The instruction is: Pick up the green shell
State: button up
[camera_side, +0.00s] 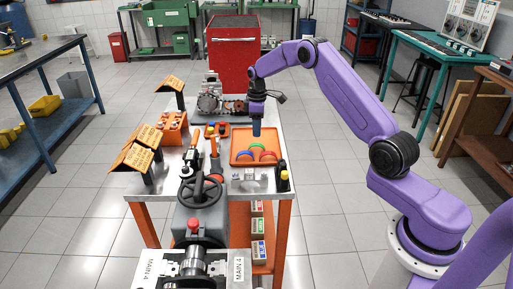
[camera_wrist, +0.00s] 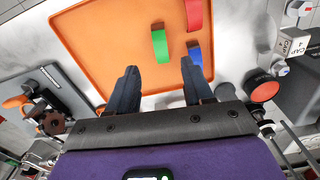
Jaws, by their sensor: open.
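The green shell (camera_side: 259,147) is a curved piece in the orange tray (camera_side: 280,137) on the workbench. In the wrist view the green shell (camera_wrist: 160,46) lies just beyond my fingertips, between their lines. A red shell (camera_wrist: 193,14) and a blue shell (camera_wrist: 194,54) lie to its right there; the blue one is close to the right fingertip. My gripper (camera_side: 256,134) points down above the back part of the tray. In the wrist view my gripper (camera_wrist: 158,72) is open, with nothing between its fingers. Its exact height above the shell is hard to tell.
An orange parts box (camera_side: 173,130) and tilted orange signs (camera_side: 138,150) stand left of the tray. A grey machine with a handwheel (camera_side: 200,190) is at the front. Dark bottles (camera_side: 283,178) stand at the tray's right front. The tray's left half is bare in the wrist view.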

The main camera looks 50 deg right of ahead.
aim_at(257, 144)
jog(key=shift+a+f, duration=0.15)
jog(key=shift+f, duration=3.1)
grip_shut()
